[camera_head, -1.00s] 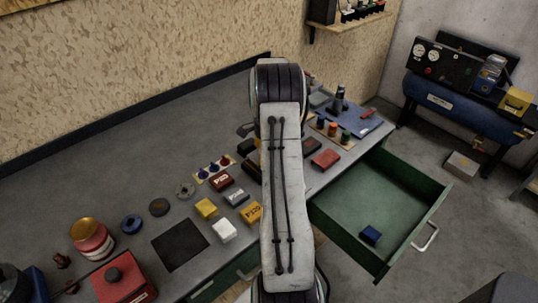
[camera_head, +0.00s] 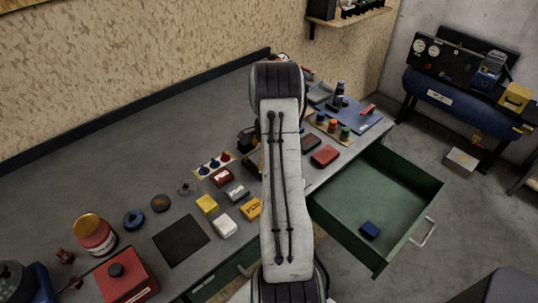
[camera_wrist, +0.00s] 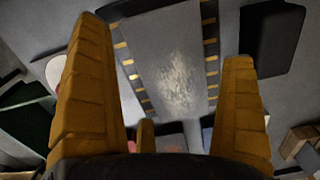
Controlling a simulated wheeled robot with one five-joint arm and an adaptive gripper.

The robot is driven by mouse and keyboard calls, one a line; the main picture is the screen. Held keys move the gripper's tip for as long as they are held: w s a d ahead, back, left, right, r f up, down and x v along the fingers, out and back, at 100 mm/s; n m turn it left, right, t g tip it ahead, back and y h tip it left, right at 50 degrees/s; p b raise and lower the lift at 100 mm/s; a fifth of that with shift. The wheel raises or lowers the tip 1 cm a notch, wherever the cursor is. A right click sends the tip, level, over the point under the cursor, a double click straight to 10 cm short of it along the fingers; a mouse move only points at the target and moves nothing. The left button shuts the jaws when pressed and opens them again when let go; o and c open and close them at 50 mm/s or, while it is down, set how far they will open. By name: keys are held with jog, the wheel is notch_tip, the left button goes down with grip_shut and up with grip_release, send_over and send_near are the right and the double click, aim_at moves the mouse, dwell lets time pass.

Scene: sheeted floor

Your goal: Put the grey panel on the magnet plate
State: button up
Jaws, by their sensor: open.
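In the head view my own arm covers the middle of the bench and hides my gripper. A flat black square (camera_head: 181,240) lies on the bench at the front left. I cannot tell for certain which thing is the magnet plate.
The grey bench (camera_head: 105,150) holds several small blocks, a red box (camera_head: 126,276) and a red jar (camera_head: 97,238). An open green drawer (camera_head: 345,195) juts out at the right with a blue block (camera_head: 370,230) inside. A compressor (camera_head: 450,98) stands behind it.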

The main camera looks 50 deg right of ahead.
notch_tip(320, 180, up, 5)
jog(key=shift+r+b, duration=0.1)
jog(key=shift+b, duration=0.45)
jog(key=shift+r+b, duration=0.3)
jog(key=shift+b, duration=0.4)
jog(key=a+r+n+b, duration=0.3)
jog(key=a+r+n, duration=0.1)
jog(key=a+r, duration=0.75)
jog(key=s+a+r+n+t, duration=0.1)
jog(key=s+a+r+n, duration=0.15)
jog(key=a, duration=0.35)
jog(key=s+a+r+n+t, duration=0.1)
jog(key=a+n, duration=0.3)
jog(key=a, duration=0.1)
jog(key=s+a+f+n+t, duration=0.1)
jog(key=s+a+f+n, duration=0.1)
jog(key=s+a+n, duration=0.2)
jog(key=s+a+f+n, duration=0.2)
jog(key=s+a+n, duration=0.2)
jog(key=s+a, duration=0.4)
jog(key=shift+s+a+f+n+t, duration=0.15)
jog(key=shift+s+f+n+t, duration=0.2)
jog(key=shift+s, duration=0.7)
